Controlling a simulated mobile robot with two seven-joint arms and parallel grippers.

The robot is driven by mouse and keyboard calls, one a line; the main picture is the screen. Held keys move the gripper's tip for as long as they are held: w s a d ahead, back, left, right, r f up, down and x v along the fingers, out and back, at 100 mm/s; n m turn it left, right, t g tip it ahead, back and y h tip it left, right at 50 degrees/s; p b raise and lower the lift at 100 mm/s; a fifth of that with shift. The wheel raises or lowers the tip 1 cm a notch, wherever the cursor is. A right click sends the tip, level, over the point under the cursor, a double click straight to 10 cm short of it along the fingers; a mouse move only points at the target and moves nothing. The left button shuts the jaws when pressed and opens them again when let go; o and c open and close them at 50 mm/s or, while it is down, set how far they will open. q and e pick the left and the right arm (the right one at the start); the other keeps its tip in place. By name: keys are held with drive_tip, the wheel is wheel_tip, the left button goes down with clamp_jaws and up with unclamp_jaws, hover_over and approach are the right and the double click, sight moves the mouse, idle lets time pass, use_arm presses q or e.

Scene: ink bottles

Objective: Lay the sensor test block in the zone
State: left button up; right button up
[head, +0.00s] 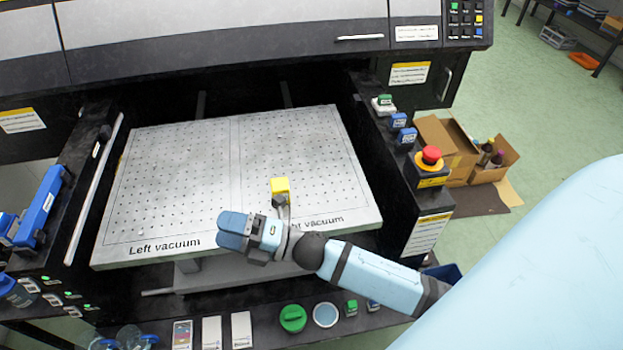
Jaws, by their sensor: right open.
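The bed is marked "Left vacuum" and, partly covered by my arm, "Right vacuum", with a thin line between the halves. My right gripper (234,232) comes in from the right and points left over the bed's front edge. It is open, with nothing seen between its blue fingers, and lies left of and nearer than the block. My left gripper is out of view.
Dark machine walls flank the bed. An emergency stop button (431,156) sits on the right wall. A front ledge holds a green cap (293,318), a round tin (325,314) and several cards. Cardboard boxes (447,147) stand on the floor. The bed's left half is clear.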

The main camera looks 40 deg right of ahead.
drive_tip(key=s+d+f+m+g+h, duration=0.1)
drive_tip(key=s+d+f+m+h, duration=0.2)
drive_tip(key=f+m, duration=0.4)
drive_tip(key=s+d+f+m+g+h, duration=0.1)
drive_tip(key=s+d+f+m+h, duration=0.2)
drive_tip(key=m, duration=0.7)
drive_tip(key=s+d+f+m+g+h, duration=0.1)
drive_tip(key=s+d+f+m+h, duration=0.2)
drive_tip(key=s+f+m+h, duration=0.3)
wheel_tip(320, 180, down, 5)
drive_tip(key=s+m, duration=0.1)
drive_tip(key=m, duration=0.2)
drive_tip(key=shift+s+h, duration=0.3)
drive_tip(key=shift+s, duration=0.1)
drive_tip(key=shift+r, duration=0.15)
